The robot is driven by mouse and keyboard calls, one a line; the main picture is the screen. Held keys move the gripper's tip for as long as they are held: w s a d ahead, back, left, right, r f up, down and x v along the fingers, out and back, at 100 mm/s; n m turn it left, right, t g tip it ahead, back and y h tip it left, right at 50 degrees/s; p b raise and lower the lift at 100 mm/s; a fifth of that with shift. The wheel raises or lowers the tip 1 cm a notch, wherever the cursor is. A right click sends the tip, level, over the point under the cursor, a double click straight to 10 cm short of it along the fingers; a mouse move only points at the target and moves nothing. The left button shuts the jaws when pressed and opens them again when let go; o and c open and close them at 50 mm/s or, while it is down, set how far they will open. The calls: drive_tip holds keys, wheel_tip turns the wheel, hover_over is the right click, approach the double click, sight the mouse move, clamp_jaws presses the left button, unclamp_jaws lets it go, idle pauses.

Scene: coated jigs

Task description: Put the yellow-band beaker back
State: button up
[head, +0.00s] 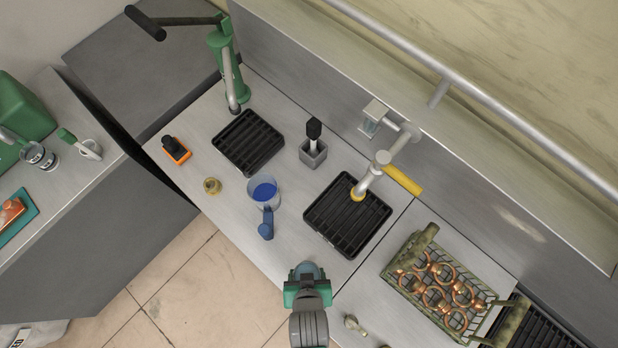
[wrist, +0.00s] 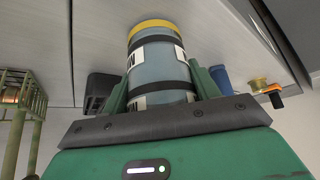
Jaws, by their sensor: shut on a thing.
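The yellow-band beaker (wrist: 158,55) fills the middle of the wrist view. It is bluish and clear-walled, with a yellow band at one end and black bands and dark-and-white markings around its side. My gripper (wrist: 160,88) is shut on it, a green finger on each side. In the head view my gripper (head: 307,286) is at the front edge of the counter, below the right black drip rack. The beaker's round rim (head: 307,268) shows just beyond the fingers; its yellow band is not clear there.
A jug of blue liquid (head: 263,189) with a blue handle stands beyond my gripper. Black racks (head: 347,213) (head: 248,142), a tap (head: 380,160) and a wire basket of copper rings (head: 438,285) are around. Another banded beaker (head: 38,155) stands on the left counter.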

drive_tip(key=shift+w+f, duration=0.1)
drive_tip(key=shift+f, duration=0.1)
drive_tip(key=o, duration=1.3)
drive_tip(key=p+v, duration=0.1)
drive_tip(key=v, duration=1.1)
drive_tip(key=shift+p, duration=0.4)
